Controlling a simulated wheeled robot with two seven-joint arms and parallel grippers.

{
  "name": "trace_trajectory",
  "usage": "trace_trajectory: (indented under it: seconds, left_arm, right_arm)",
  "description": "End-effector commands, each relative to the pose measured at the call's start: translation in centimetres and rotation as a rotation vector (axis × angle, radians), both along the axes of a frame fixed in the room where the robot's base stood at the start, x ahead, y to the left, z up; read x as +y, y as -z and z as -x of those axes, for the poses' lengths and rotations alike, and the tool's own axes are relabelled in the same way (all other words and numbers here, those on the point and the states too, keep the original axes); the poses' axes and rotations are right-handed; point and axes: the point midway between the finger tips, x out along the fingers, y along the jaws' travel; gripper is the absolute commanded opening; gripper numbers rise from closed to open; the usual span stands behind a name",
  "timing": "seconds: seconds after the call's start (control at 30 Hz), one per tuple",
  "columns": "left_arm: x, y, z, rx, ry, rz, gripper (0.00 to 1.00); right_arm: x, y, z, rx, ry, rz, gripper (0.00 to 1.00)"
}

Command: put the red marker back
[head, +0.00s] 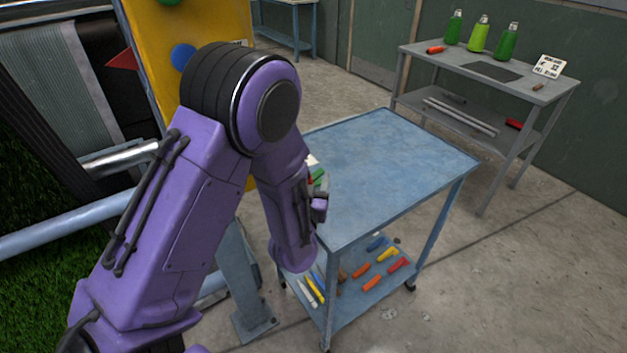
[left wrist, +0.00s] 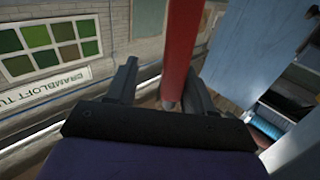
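In the left wrist view, a red bar-like thing (left wrist: 179,45) comes down from the top edge between the fingers of my left gripper (left wrist: 160,78). It lies close to the right finger, with a gap to the left finger, and the fingers look spread. I cannot tell for sure that it is the red marker. In the head view my purple left arm reaches to the near left edge of the blue cart and hides most of the gripper. Small green (head: 320,177) and red (head: 310,181) bits show beside the arm there. My right gripper is not in view.
The blue cart (head: 390,165) has a bare top; its lower shelf (head: 345,310) holds several coloured sticks. A grey table (head: 535,90) with green bottles stands behind. A yellow panel (head: 150,70) with coloured shapes and blue-grey rails (head: 60,228) are at left. Floor is clear at right.

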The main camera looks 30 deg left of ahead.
Motion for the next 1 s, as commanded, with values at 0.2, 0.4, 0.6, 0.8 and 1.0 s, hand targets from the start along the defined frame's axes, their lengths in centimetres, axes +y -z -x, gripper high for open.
trace_trajectory:
  seconds: [0.2,0.4,0.6,0.8,1.0]
  left_arm:
    - [0.0,0.0,0.0,0.001,0.0,0.0,0.51]
    - [-0.8,0.1,1.9,0.002,0.004,-0.002,0.51]
    - [-2.7,-0.6,6.4,0.008,0.005,-0.006,0.51]
    - [-3.8,-0.7,9.2,0.008,0.004,-0.003,0.51]
    - [-4.5,-0.1,11.0,0.003,0.001,-0.001,0.51]
  right_arm:
    - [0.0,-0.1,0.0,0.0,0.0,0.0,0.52]
    - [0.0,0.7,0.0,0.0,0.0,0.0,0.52]
    - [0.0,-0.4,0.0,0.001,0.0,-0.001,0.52]
    - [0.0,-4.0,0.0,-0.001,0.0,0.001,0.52]
    - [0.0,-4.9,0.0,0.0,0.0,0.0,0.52]
